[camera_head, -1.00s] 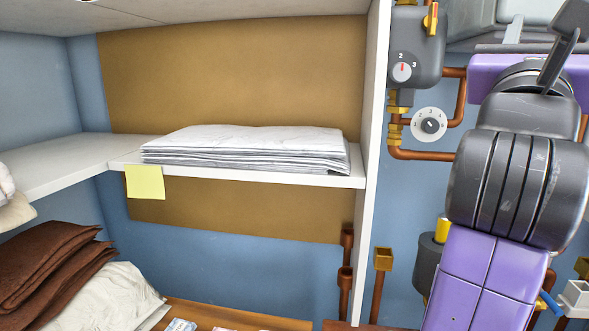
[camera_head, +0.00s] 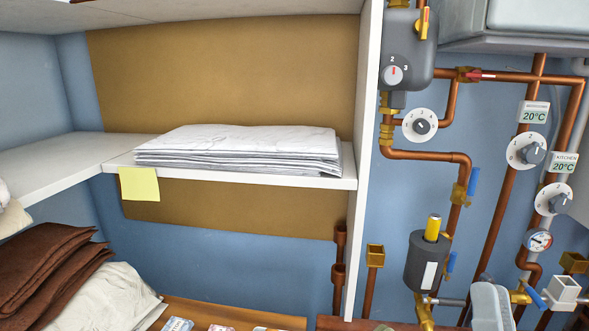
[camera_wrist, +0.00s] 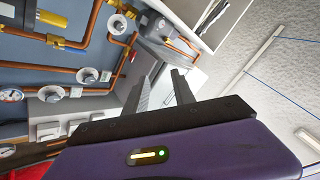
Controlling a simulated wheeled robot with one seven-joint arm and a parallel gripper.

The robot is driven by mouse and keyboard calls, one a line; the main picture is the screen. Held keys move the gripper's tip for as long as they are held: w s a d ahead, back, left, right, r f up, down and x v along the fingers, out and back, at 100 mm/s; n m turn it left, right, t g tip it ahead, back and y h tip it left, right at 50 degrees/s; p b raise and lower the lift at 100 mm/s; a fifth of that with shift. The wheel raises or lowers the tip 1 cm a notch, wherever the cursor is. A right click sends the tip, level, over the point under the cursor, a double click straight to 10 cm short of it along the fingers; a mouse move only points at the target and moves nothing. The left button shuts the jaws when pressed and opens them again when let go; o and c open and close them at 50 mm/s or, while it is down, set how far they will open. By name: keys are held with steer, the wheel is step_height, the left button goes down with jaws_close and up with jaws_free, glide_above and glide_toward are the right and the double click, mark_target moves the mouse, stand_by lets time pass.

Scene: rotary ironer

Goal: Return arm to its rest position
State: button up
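My gripper (camera_wrist: 167,80) shows in the wrist view, with its two dark fingers apart and nothing between them. The purple body of my gripper fills the bottom of that view. It points up past pipes and dials toward a white-edged shelf unit and the pale ceiling, touching nothing that I can see. In the head view my gripper does not show. A grey rounded piece low at the right there may be part of my arm; I cannot tell.
A white shelf (camera_head: 318,182) holds folded white linen (camera_head: 240,150). Brown cloths (camera_head: 45,265) lie lower left. Copper pipes (camera_head: 500,215), dials (camera_head: 420,125), a grey valve box (camera_head: 405,50) and a grey unit (camera_head: 515,22) cover the right wall. Pipes (camera_wrist: 50,84) also show in the wrist view.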

steer(key=s+a+f+n+g+y+p, duration=0.1)
steer(key=s+f+n+g+y, duration=0.3)
steer(key=f, duration=0.3)
steer(key=s+a+f+n+g+y, duration=0.1)
steer(key=s+f+n, duration=0.35)
steer(key=f, duration=0.35)
steer(key=s+f+n+g+p, duration=0.1)
steer(key=s+f+g, duration=0.5)
steer(key=s, duration=0.9)
step_height(320, 180, down, 3)
steer(key=shift+d+f+n+h, duration=0.15)
steer(key=shift+n+h, duration=0.25)
steer(key=shift+n, duration=0.35)
steer(key=shift+w, duration=0.1)
